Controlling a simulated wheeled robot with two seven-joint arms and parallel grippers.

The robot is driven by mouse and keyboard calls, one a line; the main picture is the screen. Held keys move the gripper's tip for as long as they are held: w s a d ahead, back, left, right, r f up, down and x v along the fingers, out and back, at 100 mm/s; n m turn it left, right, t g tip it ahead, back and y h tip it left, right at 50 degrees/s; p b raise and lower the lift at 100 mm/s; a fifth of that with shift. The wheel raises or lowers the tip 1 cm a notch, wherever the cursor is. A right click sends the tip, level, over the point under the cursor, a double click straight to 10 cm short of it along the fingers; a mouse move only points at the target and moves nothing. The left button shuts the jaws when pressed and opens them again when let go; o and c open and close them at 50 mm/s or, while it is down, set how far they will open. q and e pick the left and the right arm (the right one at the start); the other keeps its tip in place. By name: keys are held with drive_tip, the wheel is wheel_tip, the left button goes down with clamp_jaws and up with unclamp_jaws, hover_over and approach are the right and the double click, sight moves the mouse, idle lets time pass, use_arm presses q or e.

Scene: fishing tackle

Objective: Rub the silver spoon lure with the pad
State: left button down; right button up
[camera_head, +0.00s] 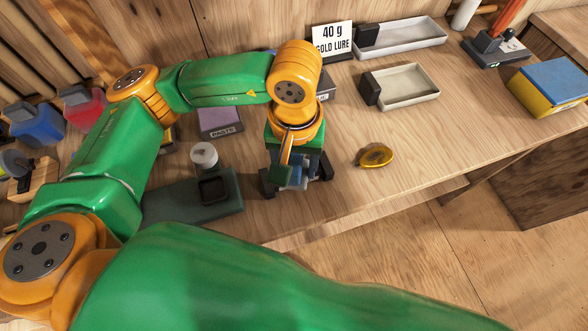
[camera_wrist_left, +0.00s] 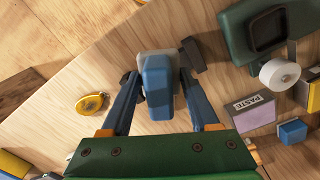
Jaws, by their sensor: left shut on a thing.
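My left gripper (camera_head: 295,178) is shut on a blue block with a grey face, apparently the pad (camera_wrist_left: 157,85), low over the wooden bench. The pad also shows between the fingers in the head view, partly covered by them. I cannot tell whether it touches the bench. A gold spoon lure (camera_head: 375,156) lies on the bench to the right of the gripper; it also shows in the left wrist view (camera_wrist_left: 91,103). I make out no silver spoon lure; the gripper and pad hide the bench beneath them. My right gripper is not in view.
A dark green stand (camera_head: 226,198) with a black square frame and a white roll (camera_head: 203,154) is left of the gripper. A purple paste block (camera_head: 220,121) lies behind it. Two trays (camera_head: 410,86) (camera_head: 410,38) are at the back right. Bench around the gold lure is clear.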

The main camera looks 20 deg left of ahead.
sight(295, 158)
use_arm(q)
drive_tip(key=shift+w+r, duration=0.1)
drive_tip(key=shift+r, duration=0.45)
drive_tip(key=shift+r+p, duration=1.05)
drive_tip(key=shift+r, duration=0.6)
